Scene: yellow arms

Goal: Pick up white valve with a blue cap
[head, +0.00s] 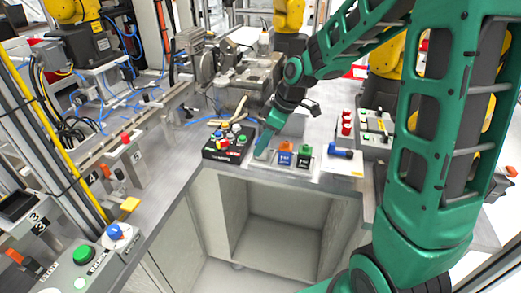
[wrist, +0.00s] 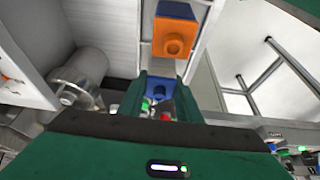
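A small white thing with a blue cap (head: 116,232) sits at the lower left of the head view, beside a grey box with a green button; it looks like the white valve. A blue valve-like part (head: 343,153) lies on a white and yellow block at the right. I cannot tell for sure which is the task's valve. My gripper (head: 266,143) is above the middle counter, far right of the lower-left thing. In the wrist view its green fingers (wrist: 160,92) stand apart, with a blue part and small red and white spots visible between them.
A black button box (head: 228,143) is left of my gripper. An orange-and-blue block (head: 285,154) and a green-and-black block (head: 304,155) stand close on its right. A control box with red buttons (head: 347,122) is behind. An open cabinet (head: 275,225) lies below the counter edge.

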